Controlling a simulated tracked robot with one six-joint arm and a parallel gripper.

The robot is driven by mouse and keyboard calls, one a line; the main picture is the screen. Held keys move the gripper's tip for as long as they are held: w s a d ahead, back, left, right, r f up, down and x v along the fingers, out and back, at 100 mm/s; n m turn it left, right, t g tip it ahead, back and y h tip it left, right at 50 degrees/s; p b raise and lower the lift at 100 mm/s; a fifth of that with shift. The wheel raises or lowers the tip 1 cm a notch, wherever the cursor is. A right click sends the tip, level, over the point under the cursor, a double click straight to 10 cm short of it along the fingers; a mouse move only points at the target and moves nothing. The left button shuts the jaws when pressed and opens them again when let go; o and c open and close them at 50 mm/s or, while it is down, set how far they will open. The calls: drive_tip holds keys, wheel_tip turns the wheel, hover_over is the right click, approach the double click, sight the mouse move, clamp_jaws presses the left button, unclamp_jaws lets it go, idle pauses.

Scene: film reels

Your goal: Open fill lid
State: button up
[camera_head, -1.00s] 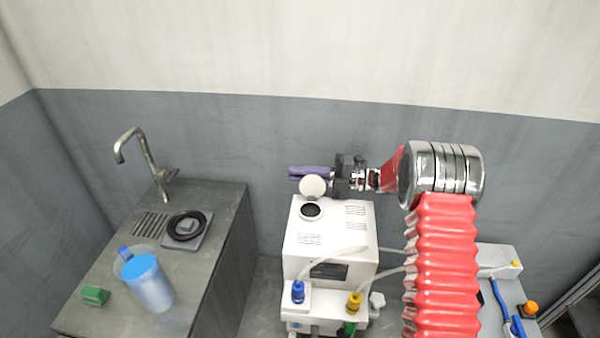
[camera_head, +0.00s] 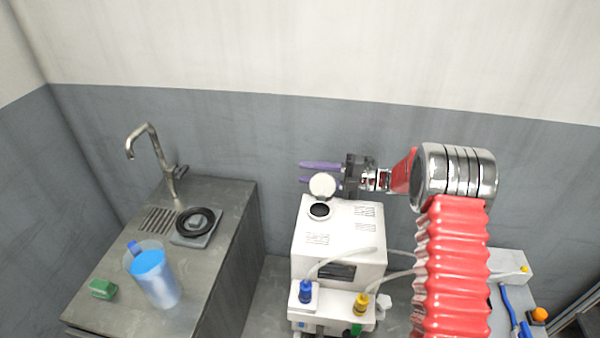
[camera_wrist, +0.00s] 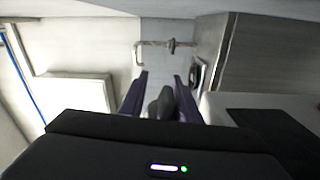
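The fill lid (camera_head: 322,185) is a round white cap on top of the white machine (camera_head: 340,225). It stands raised at the back of the dark round fill opening (camera_head: 319,210), which is uncovered. My gripper (camera_head: 305,172) has purple fingers and is just behind and above the lid, pointing left. The fingers are spread apart, with nothing seen between them in the head view. In the wrist view the two fingers (camera_wrist: 160,85) are also apart, with a dark grey shape between or beyond them that I cannot identify. Whether a finger touches the lid is unclear.
A counter (camera_head: 215,270) at left carries a tap (camera_head: 155,150), a blue-filled jug (camera_head: 155,275), a green block (camera_head: 103,289) and a black ring on a grey plate (camera_head: 197,224). Hoses with blue and yellow fittings run at the machine's front. A wall stands behind.

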drive_tip(key=shift+d, duration=0.1)
drive_tip(key=s+d, duration=0.1)
drive_tip(key=d, duration=1.2)
drive_tip(key=shift+s+d+f, duration=0.2)
drive_tip(key=shift+d, duration=0.1)
drive_tip(key=shift+c, duration=0.2)
